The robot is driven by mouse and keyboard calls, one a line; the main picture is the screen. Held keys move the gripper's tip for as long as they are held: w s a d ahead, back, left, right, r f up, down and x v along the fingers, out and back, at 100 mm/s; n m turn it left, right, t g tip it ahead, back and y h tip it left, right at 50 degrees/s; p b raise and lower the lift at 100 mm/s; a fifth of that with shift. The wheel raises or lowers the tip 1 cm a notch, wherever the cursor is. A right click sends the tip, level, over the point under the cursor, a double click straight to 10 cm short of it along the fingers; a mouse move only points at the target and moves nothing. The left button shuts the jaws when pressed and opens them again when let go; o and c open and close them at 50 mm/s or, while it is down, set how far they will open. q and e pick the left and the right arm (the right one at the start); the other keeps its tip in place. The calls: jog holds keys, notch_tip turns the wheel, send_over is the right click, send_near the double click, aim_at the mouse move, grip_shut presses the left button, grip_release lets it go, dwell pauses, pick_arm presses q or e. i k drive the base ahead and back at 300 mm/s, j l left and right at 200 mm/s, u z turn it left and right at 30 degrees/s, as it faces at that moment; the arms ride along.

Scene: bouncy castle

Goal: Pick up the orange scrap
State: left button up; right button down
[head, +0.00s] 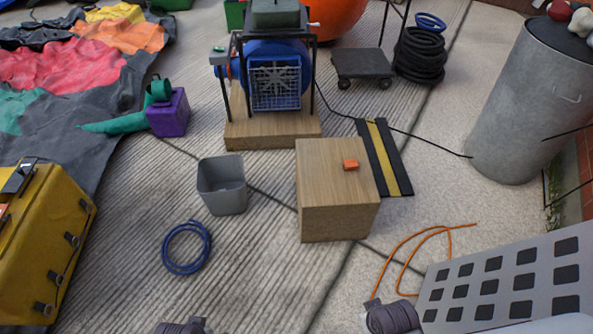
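The orange scrap (351,165) is a small, flat-topped orange piece. It lies on top of the wooden box (335,212), toward the right side of its upper face. Nothing covers it.
A grey bin (222,186) stands left of the box. A blue blower (276,78) on a wooden base stands behind. A black-and-yellow cable ramp (385,158) lies right. A blue hose coil (186,248) and orange cord (402,265) lie in front. A yellow case (50,250) stands left.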

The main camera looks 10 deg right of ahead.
aim_at(350, 164)
jog(key=i+j, duration=0.95)
jog(key=i+l+z, duration=0.05)
jog(key=i, duration=0.05)
